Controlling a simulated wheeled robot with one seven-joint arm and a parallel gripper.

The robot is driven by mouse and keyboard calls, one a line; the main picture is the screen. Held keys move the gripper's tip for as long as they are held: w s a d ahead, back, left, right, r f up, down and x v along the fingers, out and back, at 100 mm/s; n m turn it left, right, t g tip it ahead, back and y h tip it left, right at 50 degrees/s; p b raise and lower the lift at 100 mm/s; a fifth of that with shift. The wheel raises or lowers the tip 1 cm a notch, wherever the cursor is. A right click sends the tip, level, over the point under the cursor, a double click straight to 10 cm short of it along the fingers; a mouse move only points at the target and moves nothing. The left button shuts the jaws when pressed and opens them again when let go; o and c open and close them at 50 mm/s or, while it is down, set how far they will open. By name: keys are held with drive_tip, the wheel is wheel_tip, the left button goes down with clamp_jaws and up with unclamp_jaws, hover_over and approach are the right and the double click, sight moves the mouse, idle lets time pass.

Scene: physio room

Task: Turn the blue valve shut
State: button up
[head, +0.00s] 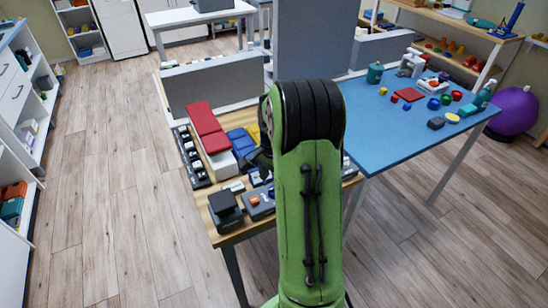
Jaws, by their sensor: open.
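I cannot make out a blue valve in the head view; my green arm hides part of the wooden table (228,233), and the valve may be behind it. A dark part of my gripper (258,158) shows just left of the arm, above the table's right half. Its jaws are open, and I see nothing held in them. Below it, near the front edge, lies a grey-blue box (259,208) with an orange part on top. Blue blocks (238,139) lie behind the gripper, next to a red-topped case.
A red-topped white case (213,143), a dark rack (188,158) and a black device (225,207) crowd the wooden table. A grey panel (212,87) stands at its back. A blue table (385,133) with several small objects adjoins on the right. The floor at left is clear.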

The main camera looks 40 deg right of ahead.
wheel_tip(320, 180, up, 12)
drive_tip(key=p, duration=0.3)
